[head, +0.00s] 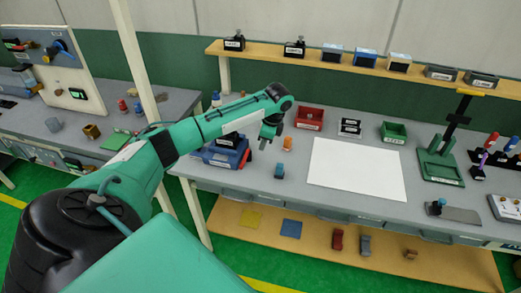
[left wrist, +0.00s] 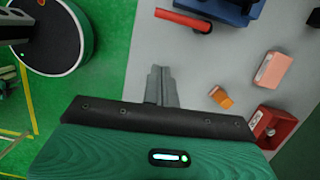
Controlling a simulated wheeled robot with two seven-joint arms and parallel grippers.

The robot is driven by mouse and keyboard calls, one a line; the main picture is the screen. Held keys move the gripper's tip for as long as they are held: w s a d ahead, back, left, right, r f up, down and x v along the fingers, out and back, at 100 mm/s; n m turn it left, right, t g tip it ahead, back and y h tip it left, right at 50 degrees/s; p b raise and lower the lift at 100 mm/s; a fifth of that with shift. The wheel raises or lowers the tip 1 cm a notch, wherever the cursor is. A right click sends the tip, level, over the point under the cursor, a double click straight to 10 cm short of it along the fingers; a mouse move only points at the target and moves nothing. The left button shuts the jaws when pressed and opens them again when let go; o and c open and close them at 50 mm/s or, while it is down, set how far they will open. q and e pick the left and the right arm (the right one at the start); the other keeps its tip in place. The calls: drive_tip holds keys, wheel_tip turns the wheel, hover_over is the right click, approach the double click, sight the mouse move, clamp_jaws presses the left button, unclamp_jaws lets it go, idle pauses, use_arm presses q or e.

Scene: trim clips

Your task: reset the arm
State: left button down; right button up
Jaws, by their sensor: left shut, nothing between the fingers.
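My left arm reaches in from the left in the head view, over the grey workbench (head: 250,190). My left gripper (head: 263,143) hangs from its end, above the left part of the bench. In the left wrist view the two fingers of my left gripper (left wrist: 161,86) are together, with nothing between them. They are apart from the orange block (left wrist: 221,97), which lies to their right. My right gripper is in neither view.
A blue case (head: 222,157) stands left of the gripper. An orange piece (head: 287,143), a small blue piece (head: 279,171) and a red bin (head: 309,119) are to its right. A white sheet (head: 357,170) covers clear bench. A wooden shelf (head: 310,60) runs behind.

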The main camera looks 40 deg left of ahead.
use_arm(q)
drive_tip(key=shift+w+d+r, duration=0.2)
drive_tip(key=shift+d+r, duration=0.05)
drive_tip(key=shift+r, duration=0.3)
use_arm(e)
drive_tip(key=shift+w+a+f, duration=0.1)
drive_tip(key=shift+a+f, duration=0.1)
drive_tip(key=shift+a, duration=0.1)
use_arm(q)
drive_tip(key=shift+a, duration=0.1)
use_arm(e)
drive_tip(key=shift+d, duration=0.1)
